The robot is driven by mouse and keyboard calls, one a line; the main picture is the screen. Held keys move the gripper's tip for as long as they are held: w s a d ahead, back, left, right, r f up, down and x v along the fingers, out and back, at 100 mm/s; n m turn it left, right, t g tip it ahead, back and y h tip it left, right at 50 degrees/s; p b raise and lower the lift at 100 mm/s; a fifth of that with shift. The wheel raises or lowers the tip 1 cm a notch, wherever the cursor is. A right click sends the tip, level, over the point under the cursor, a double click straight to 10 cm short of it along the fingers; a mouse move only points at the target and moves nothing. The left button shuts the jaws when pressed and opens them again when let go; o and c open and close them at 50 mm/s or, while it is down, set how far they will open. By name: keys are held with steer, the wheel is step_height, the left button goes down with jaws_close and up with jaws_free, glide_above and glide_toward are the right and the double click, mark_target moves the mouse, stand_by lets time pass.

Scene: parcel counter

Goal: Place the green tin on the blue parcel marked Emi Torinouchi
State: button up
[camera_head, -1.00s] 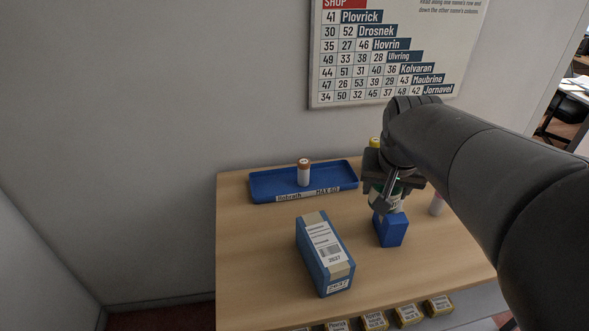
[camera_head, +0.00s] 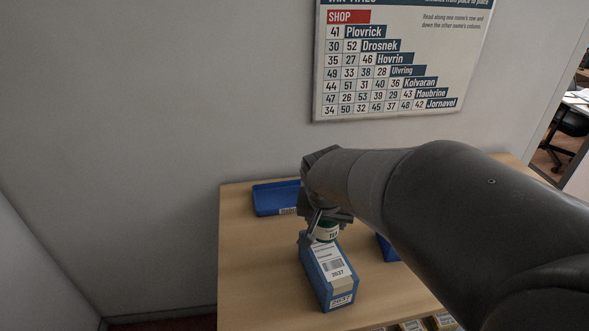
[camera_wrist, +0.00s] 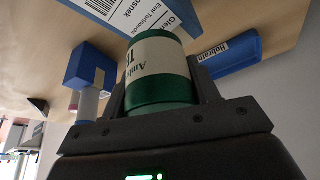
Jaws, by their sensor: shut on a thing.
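The green tin (camera_head: 327,233), with a cream label band, is held upright in my gripper (camera_head: 318,227). It also shows between the fingers in the wrist view (camera_wrist: 158,82). The blue parcel (camera_head: 318,284) lies on the counter with a white label on top; the label (camera_wrist: 152,14) reads Emi Torinouchi in the wrist view. In the head view the tin is at the far end of the parcel's top. I cannot tell whether it touches the parcel or hangs just above it. My gripper hides part of the tin and the parcel's far end.
A blue tray (camera_head: 272,207) stands at the back; the wrist view shows its Hobrath label (camera_wrist: 213,53). A smaller blue box (camera_head: 385,248) is right of the parcel, partly behind my arm. The counter (camera_head: 245,270) is clear left of the parcel.

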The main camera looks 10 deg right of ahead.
mark_target(325, 230)
steer(key=shift+f, duration=1.55)
steer(key=shift+f, duration=0.15)
steer(key=o, duration=1)
steer(key=shift+o, duration=0.2)
steer(key=v, duration=1.2)
steer(key=s+n+t+y, duration=0.1)
steer(key=s+n, duration=0.3)
steer(key=s, duration=0.6)
steer(key=shift+d+f+n+y, duration=0.3)
steer(key=shift+f+y, duration=0.05)
steer(key=shift+y, duration=0.05)
